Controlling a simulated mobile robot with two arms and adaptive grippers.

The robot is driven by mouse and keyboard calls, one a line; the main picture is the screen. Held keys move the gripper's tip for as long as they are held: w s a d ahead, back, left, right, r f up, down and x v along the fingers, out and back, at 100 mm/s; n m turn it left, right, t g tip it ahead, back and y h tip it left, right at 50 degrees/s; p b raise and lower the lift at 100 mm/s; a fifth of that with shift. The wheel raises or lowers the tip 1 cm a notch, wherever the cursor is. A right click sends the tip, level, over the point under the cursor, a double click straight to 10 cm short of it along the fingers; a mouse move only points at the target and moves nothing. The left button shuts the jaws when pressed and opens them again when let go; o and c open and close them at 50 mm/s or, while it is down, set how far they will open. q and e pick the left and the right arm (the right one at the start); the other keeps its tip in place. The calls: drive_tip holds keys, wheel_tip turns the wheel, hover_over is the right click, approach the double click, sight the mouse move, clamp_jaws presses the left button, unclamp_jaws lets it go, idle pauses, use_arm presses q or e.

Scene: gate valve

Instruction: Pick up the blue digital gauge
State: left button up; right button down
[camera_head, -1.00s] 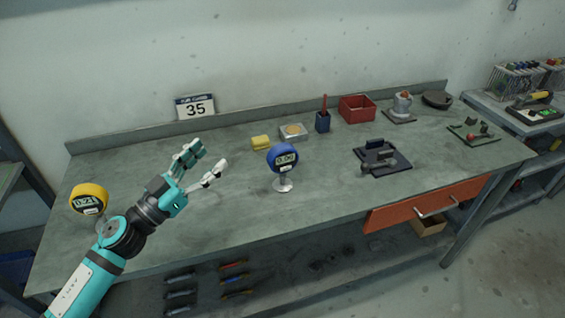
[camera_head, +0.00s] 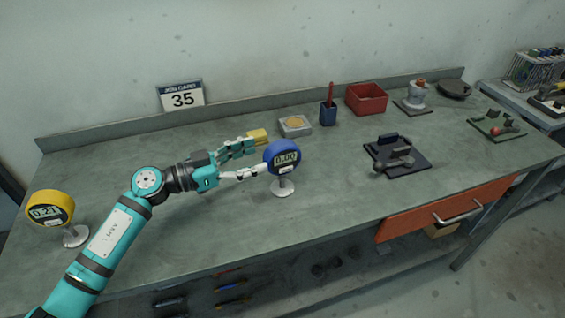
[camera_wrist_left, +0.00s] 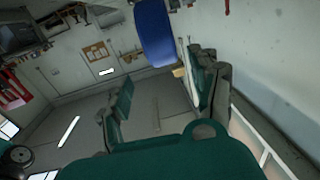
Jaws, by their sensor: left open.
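The blue digital gauge (camera_head: 283,157) stands upright on a round pale base on the workbench, its display facing the head camera. My left gripper (camera_head: 258,158) is open, coming in from the left. Its fingertips are at the gauge's left edge, one finger farther back and one nearer the front. I cannot tell whether either touches it. In the left wrist view the blue gauge (camera_wrist_left: 155,32) shows as a blue rim just beyond the open left gripper (camera_wrist_left: 160,85), roughly between its fingers. My right gripper is not in view.
A yellow gauge (camera_head: 50,208) stands at the left of the bench (camera_head: 330,195). A yellow block (camera_head: 258,136) lies just behind the left gripper. A grey tray (camera_head: 295,126), blue holder (camera_head: 328,114) and red bin (camera_head: 367,99) stand behind.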

sight(283, 143)
use_arm(q)
drive_tip(key=x, duration=0.2)
drive_tip(key=shift+w+d, duration=0.1)
drive_tip(key=shift+d, duration=0.25)
drive_tip(key=shift+w+d, duration=0.15)
drive_tip(key=shift+d, duration=0.1)
drive_tip(key=x, duration=0.2)
drive_tip(key=p+x, duration=0.1)
drive_tip(key=x, duration=0.1)
drive_tip(key=shift+w, duration=0.45)
drive_tip(key=shift+d, duration=0.2)
clamp_jaws()
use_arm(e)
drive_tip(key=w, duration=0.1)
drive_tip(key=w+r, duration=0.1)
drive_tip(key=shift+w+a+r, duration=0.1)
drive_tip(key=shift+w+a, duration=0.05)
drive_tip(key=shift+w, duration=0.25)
use_arm(q)
drive_tip(key=shift+r, duration=0.1)
